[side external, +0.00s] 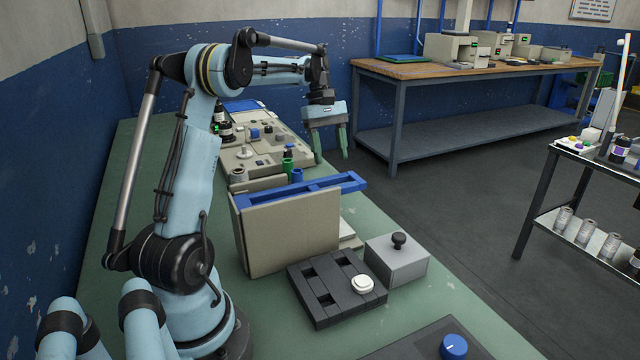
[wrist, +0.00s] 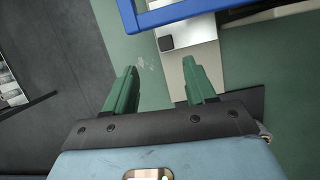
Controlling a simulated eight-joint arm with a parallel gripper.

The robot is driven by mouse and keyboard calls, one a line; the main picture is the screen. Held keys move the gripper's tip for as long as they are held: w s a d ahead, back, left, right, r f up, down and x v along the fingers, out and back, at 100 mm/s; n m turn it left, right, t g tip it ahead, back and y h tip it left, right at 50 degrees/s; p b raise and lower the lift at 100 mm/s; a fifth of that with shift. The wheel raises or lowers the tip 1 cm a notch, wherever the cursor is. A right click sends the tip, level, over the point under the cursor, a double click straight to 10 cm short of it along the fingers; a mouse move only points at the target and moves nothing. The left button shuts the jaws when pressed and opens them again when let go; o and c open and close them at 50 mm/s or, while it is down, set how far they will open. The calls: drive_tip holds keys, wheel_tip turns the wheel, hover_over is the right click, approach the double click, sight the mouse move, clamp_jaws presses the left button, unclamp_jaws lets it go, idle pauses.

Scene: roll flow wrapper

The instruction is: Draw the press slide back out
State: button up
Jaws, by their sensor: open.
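My gripper (side external: 331,158) is open and empty. It hangs in the air with its green fingers pointing down, beyond the blue frame on the beige housing. In the wrist view, my gripper (wrist: 160,66) shows both fingers apart. A pale metal plate (wrist: 190,38) with a small black square block (wrist: 166,43) lies ahead of the fingertips, partly under the blue frame (wrist: 165,14). The plate may be the press slide, but I cannot tell for sure. The upright beige housing (side external: 290,235) carries the blue frame (side external: 350,184) on top and hides what lies behind it.
A dark slotted tray (side external: 325,300) with a white round piece (side external: 362,284) stands in front of the housing. A grey box (side external: 398,265) with a black knob is beside it. A control panel (side external: 265,150) and small bottles stand behind. The green bench's right edge is close to the gripper.

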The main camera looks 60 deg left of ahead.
sight(332, 204)
drive_tip(key=shift+n, duration=0.5)
drive_tip(key=x, duration=0.4)
drive_tip(key=a+x, duration=0.1)
drive_tip(key=x, duration=0.7)
drive_tip(key=shift+s+a+f, duration=0.25)
drive_tip(key=shift+s+f, duration=0.1)
drive_tip(key=shift+s, duration=0.05)
drive_tip(key=shift+c, duration=0.3)
clamp_jaws()
